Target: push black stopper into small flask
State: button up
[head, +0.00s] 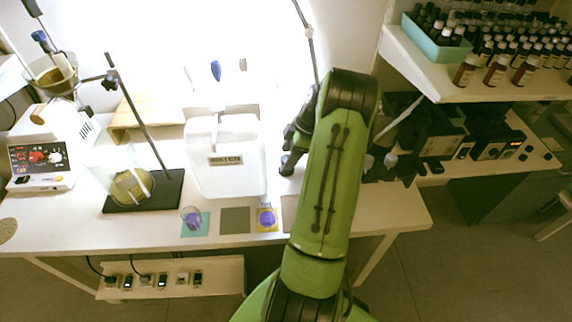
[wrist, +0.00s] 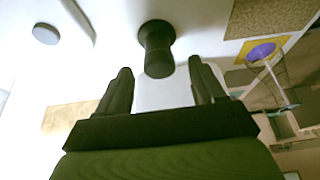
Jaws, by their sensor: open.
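A black stopper (wrist: 157,48), with one wide end and a narrower body, shows in the wrist view just beyond my fingertips, in line with the gap between them. My gripper (wrist: 162,82) is open, one finger on each side of the gap, and I see no contact with the stopper. A small clear glass flask (wrist: 279,78) with purple contents is on the yellow mat (wrist: 245,49), to the right in the wrist view. In the head view this flask (head: 266,217) is left of my arm. I cannot make out the stopper in the head view.
Another glass vessel (head: 192,217) with purple contents is on a teal mat (head: 188,231). A white jug (head: 224,160) stands behind the mats. A stand (head: 145,190) and hot plate (head: 45,150) are further left. A bottle shelf (head: 445,85) is at right.

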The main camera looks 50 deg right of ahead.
jog(key=x, duration=0.2)
jog(key=shift+w+a+f, duration=0.1)
jog(key=shift+f, duration=0.2)
jog(key=shift+r, duration=0.1)
jog(key=shift+c, duration=0.3)
